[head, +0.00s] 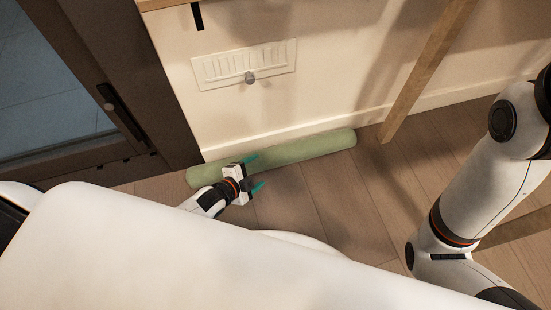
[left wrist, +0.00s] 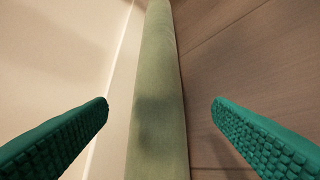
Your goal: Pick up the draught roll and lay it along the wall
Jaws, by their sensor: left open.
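The draught roll (head: 300,150) is a long pale green cylinder lying on the floor in the head view, close along the foot of the wall (head: 330,70). My left gripper (head: 258,172) is over its left part, with teal fingers open. In the left wrist view the roll (left wrist: 160,100) runs lengthwise between the two open fingers (left wrist: 162,112), which do not appear to touch it. A dark shadow falls on the roll there. My right arm shows at the right of the head view, but its gripper is out of view.
A dark-framed door (head: 125,100) with a black handle stands at the left. A wall vent (head: 243,65) with a round knob is above the roll. A wooden post (head: 425,70) stands right of the roll's end. Wooden floor (head: 325,195) in front is clear.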

